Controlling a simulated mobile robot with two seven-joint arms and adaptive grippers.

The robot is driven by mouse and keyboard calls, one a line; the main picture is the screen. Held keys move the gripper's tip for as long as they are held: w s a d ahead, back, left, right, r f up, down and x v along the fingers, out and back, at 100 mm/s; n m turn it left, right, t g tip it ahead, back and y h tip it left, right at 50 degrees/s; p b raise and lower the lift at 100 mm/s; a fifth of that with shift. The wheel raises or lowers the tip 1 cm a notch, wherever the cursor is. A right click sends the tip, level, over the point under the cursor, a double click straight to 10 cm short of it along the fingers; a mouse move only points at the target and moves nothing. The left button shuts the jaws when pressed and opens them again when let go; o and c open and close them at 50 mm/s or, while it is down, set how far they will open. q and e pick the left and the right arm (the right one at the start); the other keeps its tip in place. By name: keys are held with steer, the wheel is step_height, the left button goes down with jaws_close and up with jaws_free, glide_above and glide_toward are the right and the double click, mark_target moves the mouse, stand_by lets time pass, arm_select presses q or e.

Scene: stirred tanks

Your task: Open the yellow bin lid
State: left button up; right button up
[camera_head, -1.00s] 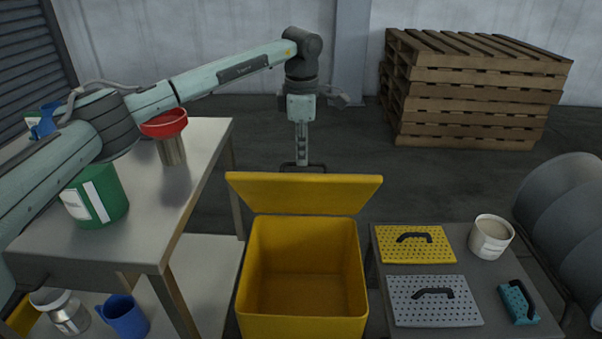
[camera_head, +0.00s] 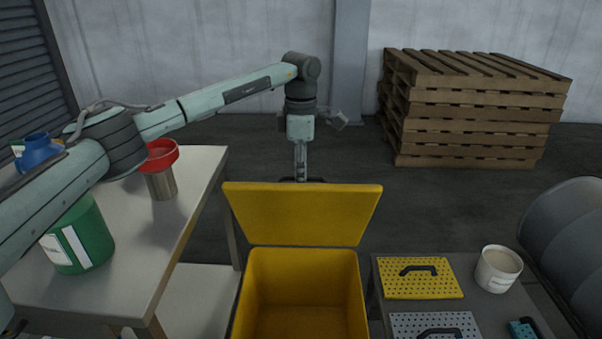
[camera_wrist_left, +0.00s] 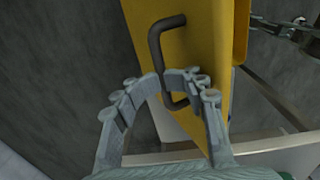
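The yellow bin (camera_head: 305,262) stands open at the lower middle of the head view, and I see into it. Its yellow lid (camera_head: 300,213) is raised at the far side, tilted up from the back rim. My left gripper (camera_head: 301,181) is behind the lid's top edge, its fingers mostly hidden there. In the left wrist view the lid (camera_wrist_left: 215,50) carries a dark bar handle (camera_wrist_left: 156,45). The left gripper's fingertips (camera_wrist_left: 162,80) come together around this handle. A grey jointed part at the upper right, perhaps my right gripper (camera_wrist_left: 290,22), is too small to read.
A grey table (camera_head: 190,215) at left bears a green container (camera_head: 85,235) and a metal cup with a red funnel (camera_head: 160,155). A low table at right holds a yellow perforated plate (camera_head: 420,285) and a white tub (camera_head: 497,268). Wooden pallets (camera_head: 470,110) stand behind; the floor between is clear.

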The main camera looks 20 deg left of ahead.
arm_select(q)
steer(key=w+a+r+p, duration=0.1)
steer(key=w+a+r, duration=0.1)
steer(key=w+r, duration=0.3)
steer(key=shift+w+r, duration=0.2)
steer(key=shift+w, duration=0.75)
stand_by(0.3)
step_height(320, 180, up, 12)
steer(key=shift+s, duration=0.15)
stand_by(0.5)
steer(key=shift+c, duration=0.5)
